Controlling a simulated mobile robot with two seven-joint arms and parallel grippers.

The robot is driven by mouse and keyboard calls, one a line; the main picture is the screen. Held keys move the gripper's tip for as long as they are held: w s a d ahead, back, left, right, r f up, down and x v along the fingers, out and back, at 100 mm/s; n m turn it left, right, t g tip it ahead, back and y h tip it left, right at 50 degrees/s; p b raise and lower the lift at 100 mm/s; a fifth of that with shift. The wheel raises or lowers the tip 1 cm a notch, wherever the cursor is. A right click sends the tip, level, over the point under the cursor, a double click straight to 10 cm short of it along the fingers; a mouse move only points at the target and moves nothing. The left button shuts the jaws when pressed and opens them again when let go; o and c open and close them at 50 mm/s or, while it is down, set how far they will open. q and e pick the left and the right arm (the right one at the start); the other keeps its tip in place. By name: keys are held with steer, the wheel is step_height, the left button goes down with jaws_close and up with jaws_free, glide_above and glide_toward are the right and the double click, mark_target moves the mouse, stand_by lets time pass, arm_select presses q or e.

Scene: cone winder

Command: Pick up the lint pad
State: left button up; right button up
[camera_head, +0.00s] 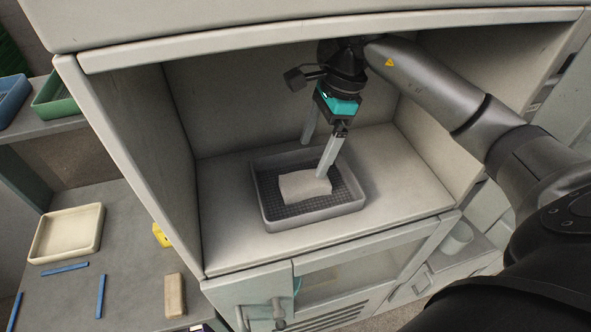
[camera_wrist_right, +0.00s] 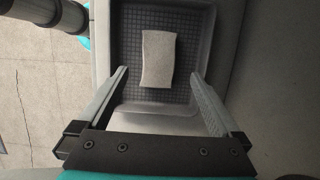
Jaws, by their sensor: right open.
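The lint pad (camera_head: 305,185) is a pale, roughly rectangular pad. It lies in a grey tray (camera_head: 281,221) with a dark gridded floor, inside the open cabinet bay. My right gripper (camera_head: 315,158) points down over the tray, its fingers open and apart. In the head view one finger overlaps the pad's upper right edge. In the right wrist view the pad (camera_wrist_right: 157,58) lies beyond the fingertips (camera_wrist_right: 159,74), roughly midway between them, with nothing held. Contact with the pad cannot be told. My left gripper is not in view.
The bay's side walls and top edge (camera_head: 330,42) surround my right arm. Left of the bay, a bench (camera_head: 62,297) carries a cream tray (camera_head: 67,258), blue strips (camera_head: 100,296) and a tan block (camera_head: 174,295). Blue and green bins (camera_head: 55,100) stand on a shelf at the far left.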

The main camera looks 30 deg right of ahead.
mark_target(305, 179)
steer(key=x, duration=0.2)
steer(key=shift+s+a+f+p, duration=0.1)
steer(key=shift+s+f+p, duration=0.1)
steer(key=shift+f+p, duration=0.15)
steer(key=p+x, duration=0.1)
steer(key=x, duration=0.2)
steer(key=shift+f, duration=0.3)
steer(key=shift+w+f, duration=0.1)
steer(key=shift+f, duration=0.3)
steer(key=c, duration=1.3)
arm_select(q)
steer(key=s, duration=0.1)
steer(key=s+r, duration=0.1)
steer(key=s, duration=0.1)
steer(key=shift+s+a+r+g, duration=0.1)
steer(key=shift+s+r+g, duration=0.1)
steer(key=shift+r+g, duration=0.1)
